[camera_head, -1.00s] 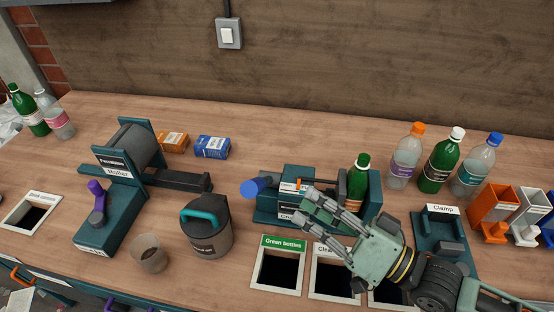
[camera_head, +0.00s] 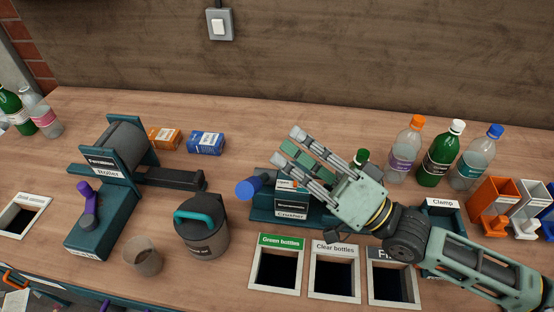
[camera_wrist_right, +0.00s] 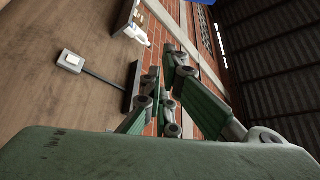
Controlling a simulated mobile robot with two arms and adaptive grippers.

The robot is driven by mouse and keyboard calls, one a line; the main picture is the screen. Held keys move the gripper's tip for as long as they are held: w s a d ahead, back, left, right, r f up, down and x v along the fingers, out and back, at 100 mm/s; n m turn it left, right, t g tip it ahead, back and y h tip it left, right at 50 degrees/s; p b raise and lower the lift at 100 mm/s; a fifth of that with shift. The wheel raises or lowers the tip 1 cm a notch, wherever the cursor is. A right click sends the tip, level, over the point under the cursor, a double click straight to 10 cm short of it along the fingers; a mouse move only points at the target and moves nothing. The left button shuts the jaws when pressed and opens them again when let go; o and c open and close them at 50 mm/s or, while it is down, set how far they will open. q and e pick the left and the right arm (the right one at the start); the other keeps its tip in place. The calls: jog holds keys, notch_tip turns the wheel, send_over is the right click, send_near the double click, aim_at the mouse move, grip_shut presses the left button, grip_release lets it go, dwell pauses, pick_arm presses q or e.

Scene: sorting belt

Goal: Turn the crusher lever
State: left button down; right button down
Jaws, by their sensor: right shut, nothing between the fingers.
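The crusher (camera_head: 294,215) is a dark teal machine on the middle of the bench, largely covered by my right gripper and wrist. Its lever shows as a blue cylindrical handle (camera_head: 249,188) sticking out on the left side. A green bottle (camera_head: 362,157) at the crusher's right end is mostly hidden behind my wrist. My right gripper (camera_head: 287,147) is shut and empty, above the crusher and up and to the right of the blue handle, apart from it. The right wrist view shows its green fingers (camera_wrist_right: 175,95) against the wall and roof. My left gripper is not in view.
A grey canister with teal handle (camera_head: 204,226) stands left of the crusher. Bin openings labelled green (camera_head: 280,243) and clear bottles (camera_head: 335,249) lie in front. The roller (camera_head: 123,150) is left, the clamp (camera_head: 440,206) right. Several bottles stand behind it.

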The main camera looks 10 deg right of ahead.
jog(key=a+f, duration=0.1)
jog(key=s+a+f+p, duration=0.1)
jog(key=a, duration=0.1)
jog(key=shift+a, duration=0.15)
dwell(0.5)
jog(key=s+a+f+n+g+y+b, duration=0.2)
jog(key=s+f+n+y+b, duration=0.1)
jog(key=s+f+n+b, duration=0.3)
jog(key=shift+s+f+b, duration=0.5)
jog(key=shift+f+b, duration=0.65)
jog(key=shift+f, duration=0.25)
jog(key=shift+a, duration=0.1)
jog(key=shift+r, duration=0.1)
